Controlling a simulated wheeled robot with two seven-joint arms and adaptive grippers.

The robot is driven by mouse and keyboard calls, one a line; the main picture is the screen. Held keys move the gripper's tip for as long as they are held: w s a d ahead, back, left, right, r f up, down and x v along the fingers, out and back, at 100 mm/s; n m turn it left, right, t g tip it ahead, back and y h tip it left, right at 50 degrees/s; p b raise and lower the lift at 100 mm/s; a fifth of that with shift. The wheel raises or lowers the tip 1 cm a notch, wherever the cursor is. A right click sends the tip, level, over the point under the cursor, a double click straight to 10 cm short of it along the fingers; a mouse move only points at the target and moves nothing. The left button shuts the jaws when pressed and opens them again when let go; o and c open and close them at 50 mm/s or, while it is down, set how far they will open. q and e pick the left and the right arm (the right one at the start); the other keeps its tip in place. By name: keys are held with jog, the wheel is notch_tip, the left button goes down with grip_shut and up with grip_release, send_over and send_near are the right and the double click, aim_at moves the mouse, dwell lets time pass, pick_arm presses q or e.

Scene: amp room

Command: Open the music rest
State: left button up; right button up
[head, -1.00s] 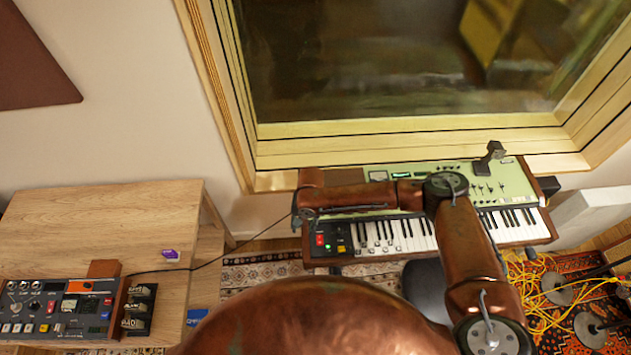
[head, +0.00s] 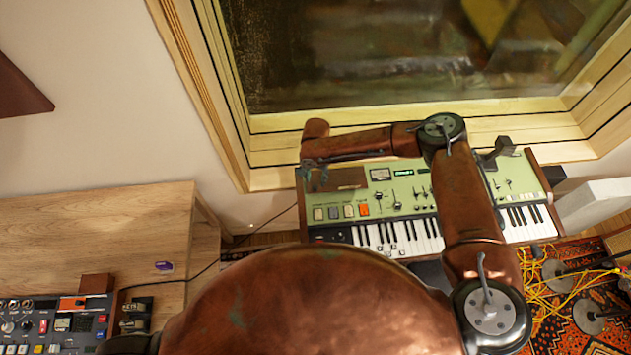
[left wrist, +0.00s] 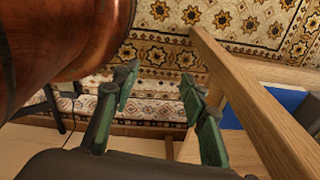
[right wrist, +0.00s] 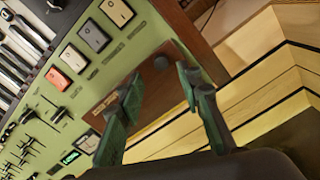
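The keyboard (head: 430,205) has a green top panel and wooden ends and stands below the window. A flat brown wooden plate (head: 347,177), which looks like the music rest, lies on its left rear part. My left gripper (left wrist: 158,77) is open and empty, low beside a wooden table leg.
The window frame (head: 400,118) rises right behind the keyboard. A wooden table (head: 95,235) with a recorder (head: 60,325) stands at the left. Yellow cables (head: 545,285) and round stand bases (head: 590,318) lie on the floor at the right. A patterned rug (left wrist: 240,35) shows below my left gripper.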

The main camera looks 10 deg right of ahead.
aim_at(315, 187)
jog(key=f, duration=0.4)
jog(key=shift+a+f, duration=0.1)
jog(key=shift+a, duration=0.1)
jog(key=shift+f, duration=0.7)
jog(key=shift+d, duration=0.1)
jog(key=c, duration=0.7)
grip_shut()
pick_arm(q)
jog(key=shift+s+a, duration=0.1)
jog(key=shift+s, duration=0.65)
jog(key=shift+w, duration=0.1)
